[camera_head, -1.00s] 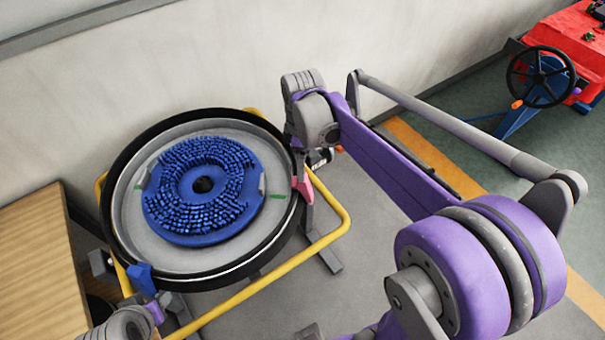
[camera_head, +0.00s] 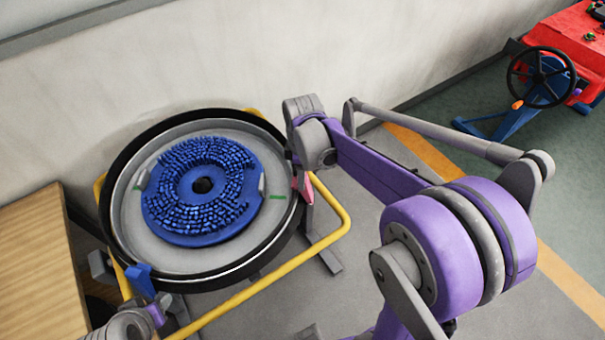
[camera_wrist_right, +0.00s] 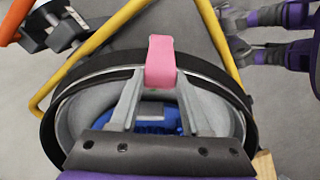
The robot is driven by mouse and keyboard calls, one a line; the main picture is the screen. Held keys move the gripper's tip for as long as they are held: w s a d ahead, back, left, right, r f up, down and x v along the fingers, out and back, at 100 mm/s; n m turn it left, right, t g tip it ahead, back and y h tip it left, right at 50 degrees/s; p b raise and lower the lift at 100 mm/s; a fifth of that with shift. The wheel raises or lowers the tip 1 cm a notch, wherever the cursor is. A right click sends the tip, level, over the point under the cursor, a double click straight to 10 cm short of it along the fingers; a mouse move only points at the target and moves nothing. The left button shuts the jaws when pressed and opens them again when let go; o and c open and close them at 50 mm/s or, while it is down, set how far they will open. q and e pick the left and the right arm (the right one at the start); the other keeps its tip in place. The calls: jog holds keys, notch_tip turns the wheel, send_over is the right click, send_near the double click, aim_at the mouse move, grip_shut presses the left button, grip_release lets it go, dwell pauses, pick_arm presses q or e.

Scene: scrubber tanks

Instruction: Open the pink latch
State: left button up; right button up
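The pink latch (camera_head: 303,189) sits on the right rim of the round tank (camera_head: 118,232), which holds a blue brush disc (camera_head: 187,234). In the right wrist view the pink latch (camera_wrist_right: 160,62) is at upper middle. My right gripper (camera_wrist_right: 162,82) has its two fingers at either side of this latch. I cannot tell whether they press on it. In the head view its fingers are mostly hidden behind the wrist. My left gripper (camera_head: 155,303) is at the lower left, near a blue latch (camera_head: 140,279) on the tank's front left. Its fingers are not clear.
A yellow tube frame (camera_head: 270,284) surrounds the tank. A wooden surface (camera_head: 38,270) stands at the left and a wall (camera_head: 250,50) behind. A red object with a black steering wheel (camera_head: 541,77) is far right. Grey floor is free right of the tank.

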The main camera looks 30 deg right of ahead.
grip_shut()
dwell(0.9)
